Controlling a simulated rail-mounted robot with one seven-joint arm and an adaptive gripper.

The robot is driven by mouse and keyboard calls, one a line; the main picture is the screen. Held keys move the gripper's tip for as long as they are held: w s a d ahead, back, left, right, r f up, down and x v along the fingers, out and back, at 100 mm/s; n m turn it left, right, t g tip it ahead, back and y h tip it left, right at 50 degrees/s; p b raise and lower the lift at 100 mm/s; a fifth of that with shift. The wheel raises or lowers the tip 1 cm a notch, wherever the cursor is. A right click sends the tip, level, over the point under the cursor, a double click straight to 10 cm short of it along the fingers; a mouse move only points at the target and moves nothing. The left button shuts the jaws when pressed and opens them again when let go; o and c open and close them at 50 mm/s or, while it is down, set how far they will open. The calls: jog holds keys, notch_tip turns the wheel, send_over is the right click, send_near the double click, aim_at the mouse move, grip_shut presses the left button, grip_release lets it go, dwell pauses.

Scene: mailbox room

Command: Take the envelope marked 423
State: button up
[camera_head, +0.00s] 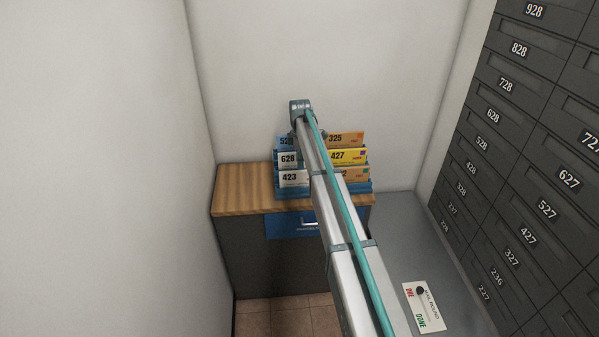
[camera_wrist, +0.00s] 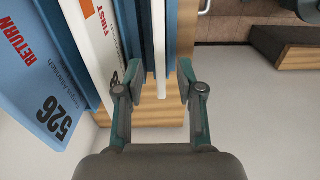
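The white envelope marked 423 (camera_head: 294,179) stands in the front left slot of a blue rack (camera_head: 293,195) in the head view. In the wrist view my gripper (camera_wrist: 158,90) is open. Its two fingers stand apart on either side of a thin pale upright edge (camera_wrist: 159,45), with a gap visible at the right finger. I cannot tell for sure whether this edge is the envelope 423, as no number shows on it. In the head view my arm hides the fingers and the middle of the rack.
Behind 423 stand a white envelope marked 628 (camera_head: 288,159) and a blue envelope, read as 526 (camera_wrist: 55,118) in the wrist view. Orange and yellow envelopes, including 325 (camera_head: 346,139) and 427 (camera_head: 347,156), fill the right side. The rack stands on a wooden-topped cabinet (camera_head: 240,190); numbered mailboxes (camera_head: 530,160) line the right wall.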

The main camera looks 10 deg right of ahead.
aim_at(300, 171)
jog(key=shift+f+b, duration=1.1)
jog(key=shift+f, duration=2)
grip_shut()
jog(key=shift+r+p, duration=0.95)
jog(key=shift+r, duration=1.6)
